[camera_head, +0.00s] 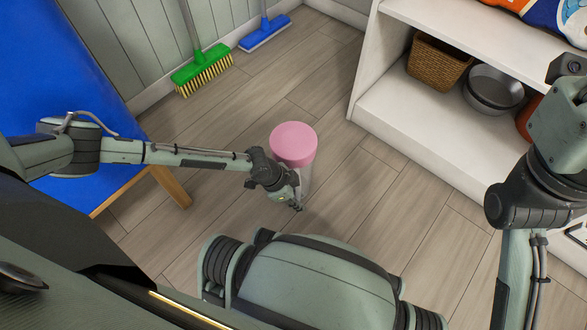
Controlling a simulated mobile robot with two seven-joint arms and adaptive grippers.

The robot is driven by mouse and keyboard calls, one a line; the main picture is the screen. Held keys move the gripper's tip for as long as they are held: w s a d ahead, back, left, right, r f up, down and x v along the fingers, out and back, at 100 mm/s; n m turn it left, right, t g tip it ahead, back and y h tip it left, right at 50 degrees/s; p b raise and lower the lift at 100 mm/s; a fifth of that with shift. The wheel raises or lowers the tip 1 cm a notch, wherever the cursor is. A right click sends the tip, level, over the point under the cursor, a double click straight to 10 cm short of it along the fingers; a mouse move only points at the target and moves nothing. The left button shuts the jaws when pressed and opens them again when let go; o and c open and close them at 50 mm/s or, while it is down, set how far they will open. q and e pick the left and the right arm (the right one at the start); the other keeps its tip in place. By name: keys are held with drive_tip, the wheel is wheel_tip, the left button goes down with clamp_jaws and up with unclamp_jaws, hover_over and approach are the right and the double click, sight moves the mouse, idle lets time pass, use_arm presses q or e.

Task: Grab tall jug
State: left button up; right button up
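The tall jug has a round pink lid (293,142) and a pale, see-through body (306,178), near the middle of the head view. My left gripper (295,202) is right against the jug's near left side and covers part of its body. Its fingers are small and partly merged with the jug, so I cannot tell whether they are closed on it. The jug's base is partly hidden, and I cannot tell whether it touches the floor. My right arm (530,200) stands at the right edge, and its gripper is out of the picture.
A white shelf (395,95) at the upper right holds a wicker basket (437,62) and metal bowls (492,88). A green broom (202,70) and a blue brush (265,35) lean by the wall. A blue-covered table (60,90) is at left. Wooden floor (375,215) lies between.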

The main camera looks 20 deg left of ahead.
use_arm(q)
clamp_jaws()
drive_tip(key=shift+r, duration=0.1)
idle(0.4)
